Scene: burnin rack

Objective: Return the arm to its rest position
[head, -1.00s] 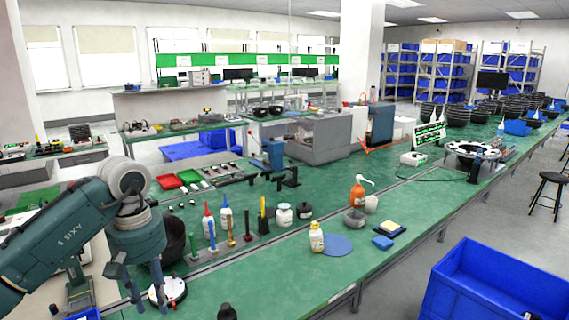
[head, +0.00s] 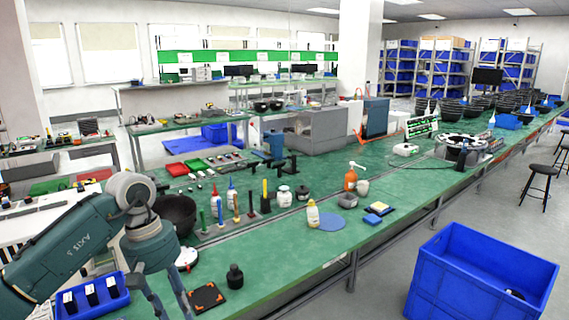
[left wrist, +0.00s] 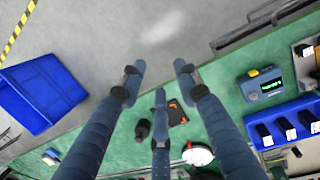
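My left arm (head: 75,235) comes in from the left in the head view, bent at the elbow, with its gripper (head: 168,296) pointing down at the bottom edge, where the fingertips are cut off. In the left wrist view, the three blue fingers of this gripper (left wrist: 158,78) are spread apart with nothing between them. Behind them lie the green bench top and grey floor. Whether any finger touches the bench cannot be told. My right arm and gripper are in neither view.
Near my left gripper are a blue tray with black units (head: 113,301), an orange-marked black square (head: 208,297), a black knobbed piece (head: 235,277), a white round dish (head: 187,258) and a black bowl (head: 178,212). A blue bin (head: 480,270) stands right of the bench (head: 275,265).

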